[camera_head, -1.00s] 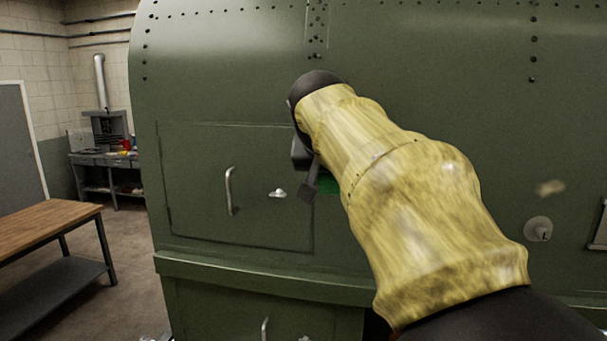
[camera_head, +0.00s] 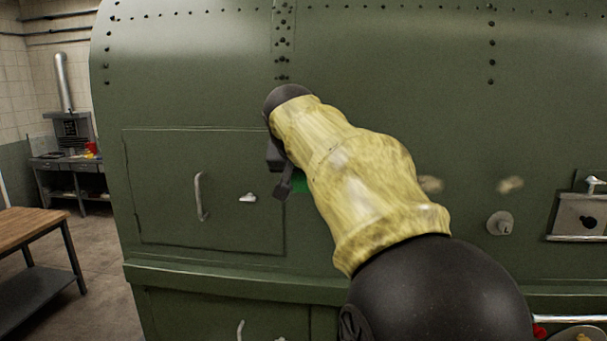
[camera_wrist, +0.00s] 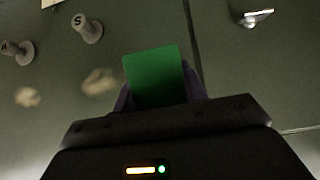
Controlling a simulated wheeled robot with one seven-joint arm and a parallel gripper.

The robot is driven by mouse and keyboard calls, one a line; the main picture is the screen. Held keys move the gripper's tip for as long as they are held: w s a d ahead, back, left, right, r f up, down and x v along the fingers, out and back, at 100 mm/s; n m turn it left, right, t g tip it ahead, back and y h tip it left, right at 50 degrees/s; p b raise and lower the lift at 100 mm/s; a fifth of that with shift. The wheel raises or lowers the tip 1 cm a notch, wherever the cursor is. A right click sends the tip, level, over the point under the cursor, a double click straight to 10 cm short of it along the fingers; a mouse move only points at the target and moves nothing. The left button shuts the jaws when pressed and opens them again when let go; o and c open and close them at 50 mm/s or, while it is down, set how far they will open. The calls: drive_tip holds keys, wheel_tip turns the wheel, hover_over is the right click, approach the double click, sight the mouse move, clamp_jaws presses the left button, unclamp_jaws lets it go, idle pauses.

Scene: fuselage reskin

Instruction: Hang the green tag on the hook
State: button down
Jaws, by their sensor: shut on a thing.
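The green tag (camera_wrist: 155,76) is a flat rectangle held between the dark fingers of my gripper (camera_wrist: 160,95) in the wrist view. In the head view only a sliver of the tag (camera_head: 299,183) shows behind my gripper (camera_head: 284,182) and arm. A round knob-like fitting with a small projecting part (camera_head: 500,223) is on the green wall to the right, apart from the tag. Two such fittings show in the wrist view, one upper left (camera_wrist: 88,28) and one at the left edge (camera_wrist: 18,52). Which one is the hook I cannot tell.
The green fuselage wall (camera_head: 400,90) fills most of the view. A panel with a handle (camera_head: 201,196) and a latch (camera_head: 247,198) lies left of my gripper. A metal latch box (camera_head: 580,217) is at the right edge. A wooden table (camera_head: 25,226) stands left.

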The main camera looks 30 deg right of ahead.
drive_tip(key=shift+w+d+f, duration=0.2)
drive_tip(key=shift+w+f, duration=0.1)
drive_tip(key=shift+f, duration=0.05)
idle(0.5)
drive_tip(key=c, duration=0.7)
unclamp_jaws()
drive_tip(key=b+v, duration=0.3)
drive_tip(key=v, duration=1.4)
drive_tip(key=shift+r, duration=0.25)
drive_tip(key=shift+s, duration=0.1)
